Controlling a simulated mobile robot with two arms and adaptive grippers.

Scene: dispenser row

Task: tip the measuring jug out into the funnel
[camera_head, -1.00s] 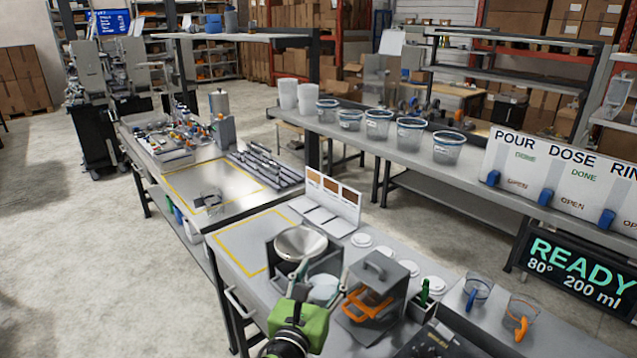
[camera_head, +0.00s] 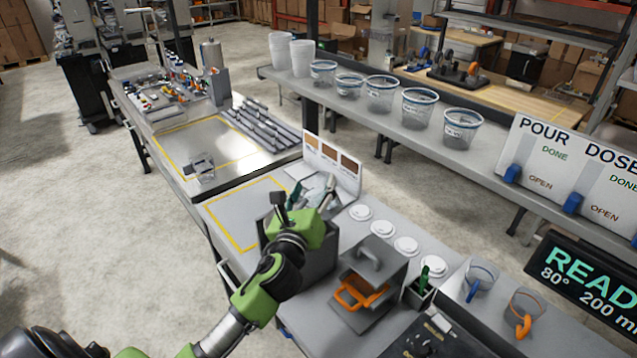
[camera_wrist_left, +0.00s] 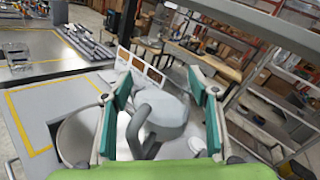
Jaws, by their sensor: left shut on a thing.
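My left gripper (camera_head: 316,192) reaches over the grey stand (camera_head: 312,268) on the near bench. The jug's mouth and contents are hidden. The round metal funnel (camera_wrist_left: 75,138) shows at the lower left of the wrist view, beside and partly behind the left finger. In the head view my gripper and arm cover the funnel. My right gripper is not in view.
A grey box with an orange handle (camera_head: 360,294) stands right of the stand. Clear jugs with a blue handle (camera_head: 480,278) and an orange handle (camera_head: 524,308) stand farther right. The yellow-marked area (camera_head: 240,215) is clear.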

